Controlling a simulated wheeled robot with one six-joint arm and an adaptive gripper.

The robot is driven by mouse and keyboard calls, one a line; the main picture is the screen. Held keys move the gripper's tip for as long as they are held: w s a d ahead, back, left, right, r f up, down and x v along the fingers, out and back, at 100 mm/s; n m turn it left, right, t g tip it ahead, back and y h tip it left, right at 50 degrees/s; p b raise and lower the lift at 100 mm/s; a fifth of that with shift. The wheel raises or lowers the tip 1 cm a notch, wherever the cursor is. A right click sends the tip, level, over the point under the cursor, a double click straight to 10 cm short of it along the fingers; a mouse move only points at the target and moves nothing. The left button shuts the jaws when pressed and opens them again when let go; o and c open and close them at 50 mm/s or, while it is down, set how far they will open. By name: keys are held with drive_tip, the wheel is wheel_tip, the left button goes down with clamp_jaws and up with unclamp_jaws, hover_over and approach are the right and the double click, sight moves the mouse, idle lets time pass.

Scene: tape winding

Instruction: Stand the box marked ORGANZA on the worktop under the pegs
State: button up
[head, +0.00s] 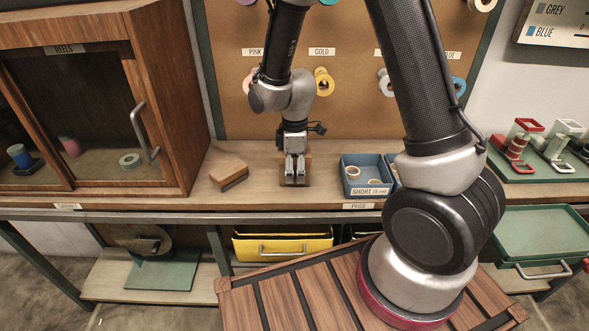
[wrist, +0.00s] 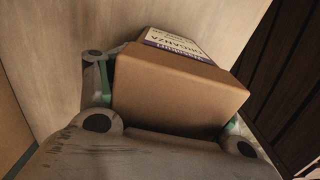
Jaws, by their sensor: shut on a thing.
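The box marked ORGANZA (wrist: 180,88) is brown cardboard with a white and purple label. In the wrist view it sits between the fingers of my gripper (wrist: 165,105), which is shut on it. In the head view my gripper (head: 295,168) points down over the worktop (head: 330,184), below the pegboard (head: 345,110). Only a brown edge of the box (head: 307,160) shows behind the fingers. The box is at or just above the worktop; I cannot tell whether it touches. The pegs carry coloured spools, with PINK and GOLD labels among those above them.
A wooden block (head: 229,174) lies left of my gripper. A blue bin marked SHORT (head: 365,187) with tape rolls stands to the right. A glass-doored cabinet (head: 165,90) bounds the left side. A green tray with red and white holders (head: 548,170) is far right.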

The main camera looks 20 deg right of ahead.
drive_tip(key=shift+f, duration=0.15)
drive_tip(key=o, duration=1.2)
wheel_tip(320, 180, up, 12)
drive_tip(key=shift+f, duration=0.2)
drive_tip(key=shift+d+r, duration=0.1)
drive_tip(key=shift+r, duration=0.45)
drive_tip(key=s+d+r+m+t, duration=0.2)
drive_tip(key=s+d+r+m, duration=0.5)
drive_tip(key=s, duration=0.2)
drive_tip(key=s+d+r+m+t, duration=0.2)
drive_tip(key=s+d+r+m, duration=0.5)
drive_tip(key=s, duration=0.3)
drive_tip(key=shift+s+d+r, duration=0.15)
drive_tip(key=shift+d+r, duration=0.2)
drive_tip(key=shift+r, duration=0.4)
